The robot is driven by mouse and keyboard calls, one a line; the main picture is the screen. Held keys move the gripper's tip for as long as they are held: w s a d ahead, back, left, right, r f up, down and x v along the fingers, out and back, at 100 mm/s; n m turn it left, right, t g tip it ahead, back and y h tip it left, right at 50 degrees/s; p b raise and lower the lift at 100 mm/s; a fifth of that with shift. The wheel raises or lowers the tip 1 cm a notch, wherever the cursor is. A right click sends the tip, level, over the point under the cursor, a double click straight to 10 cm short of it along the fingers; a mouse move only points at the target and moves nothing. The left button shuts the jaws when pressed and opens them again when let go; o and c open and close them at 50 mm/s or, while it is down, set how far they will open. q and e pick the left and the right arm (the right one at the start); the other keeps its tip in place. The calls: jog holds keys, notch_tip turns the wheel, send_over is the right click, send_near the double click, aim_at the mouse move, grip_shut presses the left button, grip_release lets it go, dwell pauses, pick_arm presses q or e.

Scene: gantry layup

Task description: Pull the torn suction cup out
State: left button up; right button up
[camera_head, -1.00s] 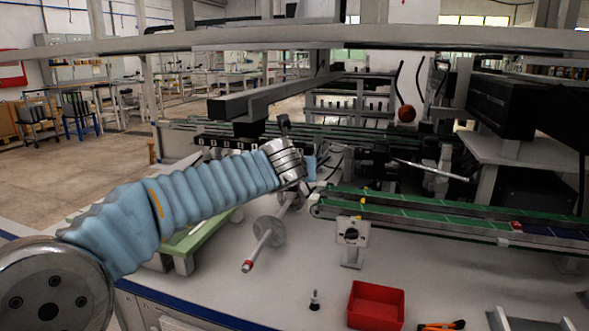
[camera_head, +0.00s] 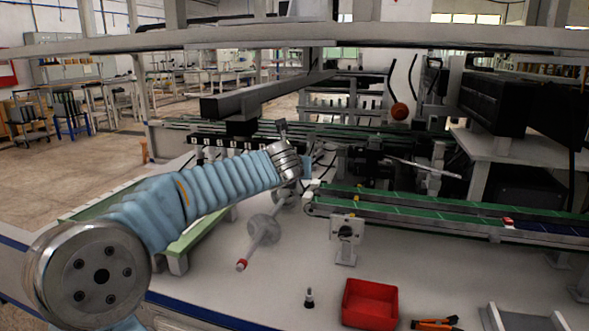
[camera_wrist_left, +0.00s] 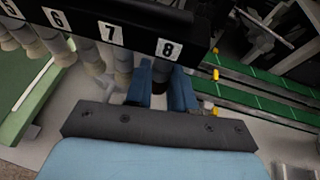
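A black bar (camera_wrist_left: 95,22) with numbered labels carries a row of pale grey suction cups. It also shows in the head view (camera_head: 230,144). Under label 8 is a dark cup (camera_wrist_left: 161,76), partly hidden; I cannot make out a tear. My left gripper (camera_wrist_left: 162,98) has its two blue fingers on either side of that cup, just below the bar. A narrow gap between the fingers shows dark, and I cannot tell whether they touch the cup. In the head view the left gripper (camera_head: 305,168) is mostly hidden behind the wrist. My right gripper is out of view.
A red bin (camera_head: 370,304), a small dark-and-white fitting (camera_head: 309,298) and an orange-black tool (camera_head: 437,323) lie on the front table. Green conveyors (camera_head: 420,206) run to the right. A dark gantry beam (camera_head: 262,95) hangs above my wrist.

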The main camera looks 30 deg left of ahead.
pick_arm(q)
grip_shut()
jog(key=shift+f, duration=0.15)
jog(key=shift+f+b, duration=0.4)
jog(key=shift+b, duration=0.05)
jog(key=shift+f, duration=0.2)
jog(key=shift+f+b, duration=0.75)
jog(key=shift+f, duration=0.2)
jog(key=shift+f+b, duration=1.5)
jog(key=shift+f, duration=0.2)
